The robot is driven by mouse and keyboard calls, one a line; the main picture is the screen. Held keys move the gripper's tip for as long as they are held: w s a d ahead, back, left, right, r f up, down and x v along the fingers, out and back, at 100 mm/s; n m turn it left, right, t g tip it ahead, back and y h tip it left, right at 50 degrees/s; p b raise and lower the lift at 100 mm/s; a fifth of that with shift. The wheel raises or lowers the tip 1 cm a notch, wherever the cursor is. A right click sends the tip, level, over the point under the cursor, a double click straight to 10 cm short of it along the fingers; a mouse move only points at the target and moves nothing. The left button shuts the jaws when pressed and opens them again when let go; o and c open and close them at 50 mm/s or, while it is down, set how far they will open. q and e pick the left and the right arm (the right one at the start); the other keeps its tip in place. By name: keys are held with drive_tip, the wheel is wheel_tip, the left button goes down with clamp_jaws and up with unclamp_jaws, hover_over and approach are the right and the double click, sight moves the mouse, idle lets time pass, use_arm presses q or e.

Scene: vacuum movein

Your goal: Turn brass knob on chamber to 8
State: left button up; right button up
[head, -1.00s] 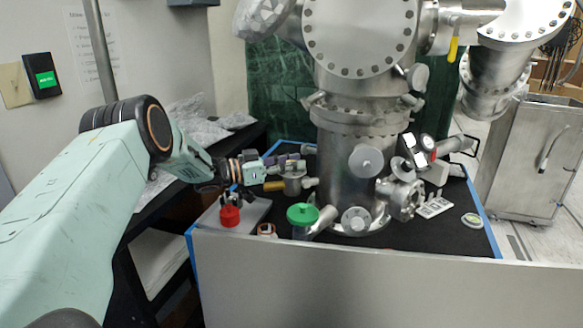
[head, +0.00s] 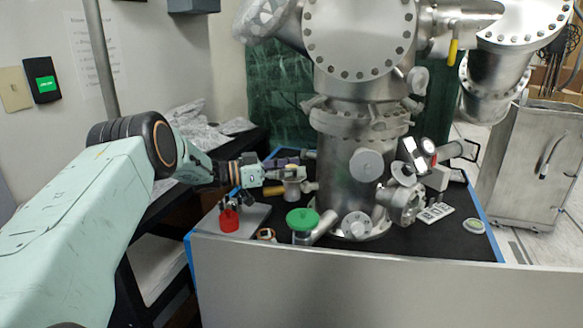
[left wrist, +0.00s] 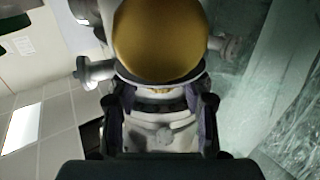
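The brass knob (head: 273,190) sticks out on the left of a small silver valve (head: 292,188) at the left foot of the steel chamber (head: 343,190). In the left wrist view the round brass knob (left wrist: 160,38) fills the top middle, with silver valve parts below it. My left gripper (head: 290,165) reaches in from the left, just above the knob and valve. Its purple-sided fingers (left wrist: 158,112) stand apart on either side of the silver parts in the wrist view. I cannot tell whether they touch anything. No number on the knob is readable. My right gripper is not in view.
A green-topped knob (head: 302,219) stands front left of the chamber. A red piece (head: 229,220) lies on a grey plate (head: 255,216). Gauges (head: 420,150) and a side flange (head: 405,203) crowd the chamber's right. A grey panel (head: 350,285) fronts the black table.

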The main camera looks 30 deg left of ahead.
use_arm(q)
drive_tip(key=shift+o, duration=0.4)
drive_tip(key=shift+s+a, duration=0.15)
drive_tip(key=v, duration=1.1)
drive_tip(key=shift+s+a, duration=0.2)
drive_tip(key=shift+s, duration=0.05)
